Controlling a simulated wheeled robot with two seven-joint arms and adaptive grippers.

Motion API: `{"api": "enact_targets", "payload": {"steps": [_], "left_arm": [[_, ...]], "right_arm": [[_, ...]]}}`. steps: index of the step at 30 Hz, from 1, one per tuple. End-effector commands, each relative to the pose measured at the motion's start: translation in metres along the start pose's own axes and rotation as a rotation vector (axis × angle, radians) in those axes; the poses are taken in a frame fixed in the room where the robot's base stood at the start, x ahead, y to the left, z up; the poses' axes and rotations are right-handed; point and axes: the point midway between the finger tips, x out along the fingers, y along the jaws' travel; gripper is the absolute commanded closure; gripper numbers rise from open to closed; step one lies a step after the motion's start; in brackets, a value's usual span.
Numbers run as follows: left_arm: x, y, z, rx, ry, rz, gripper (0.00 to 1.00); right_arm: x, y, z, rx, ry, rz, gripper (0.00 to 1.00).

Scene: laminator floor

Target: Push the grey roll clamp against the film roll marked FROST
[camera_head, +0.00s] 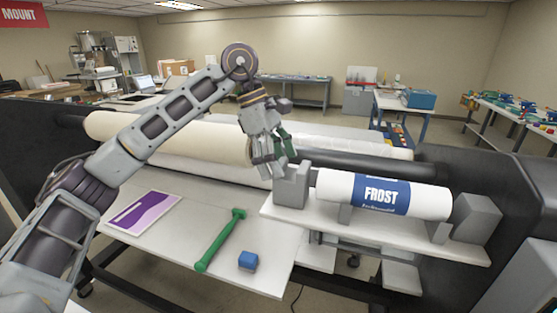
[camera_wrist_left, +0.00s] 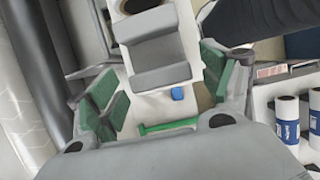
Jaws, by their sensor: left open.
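The grey roll clamp (camera_head: 291,187) stands upright at the left end of the white shelf in the head view. The film roll marked FROST (camera_head: 424,200) lies just right of it, white with a blue label, with a narrow gap apparent between them. My left gripper (camera_head: 277,160) is above and just behind the clamp, fingers pointing down. In the left wrist view its green-padded fingers are spread, with the grey clamp (camera_wrist_left: 160,62) showing beyond and between them. I cannot tell whether a finger touches the clamp. My right gripper is not in view.
A second grey block (camera_head: 477,218) stands at the roll's right end on the white shelf (camera_head: 390,240). A green-handled tool (camera_head: 221,240), a blue cube (camera_head: 248,260) and a purple-and-white sheet (camera_head: 143,213) lie on the lower table. A long cream roll (camera_head: 200,135) runs behind.

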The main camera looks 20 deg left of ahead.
Motion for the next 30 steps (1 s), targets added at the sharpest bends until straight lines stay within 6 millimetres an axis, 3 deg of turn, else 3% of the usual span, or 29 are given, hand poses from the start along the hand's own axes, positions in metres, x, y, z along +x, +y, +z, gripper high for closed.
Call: {"api": "enact_targets", "payload": {"steps": [2, 16, 23, 30], "left_arm": [[0.000, 0.000, 0.000, 0.000, 0.000, 0.000, 0.22], [0.000, 0.000, 0.000, 0.000, 0.000, 0.001, 0.83], [0.002, 0.000, 0.005, 0.001, -0.001, 0.001, 0.84], [0.011, 0.000, 0.027, 0.002, -0.001, 0.001, 0.84]], "right_arm": [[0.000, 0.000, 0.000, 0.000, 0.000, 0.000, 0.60], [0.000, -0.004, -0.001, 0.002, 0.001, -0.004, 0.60], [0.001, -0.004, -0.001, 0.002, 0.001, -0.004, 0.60], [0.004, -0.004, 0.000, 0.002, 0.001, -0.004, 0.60]]}}
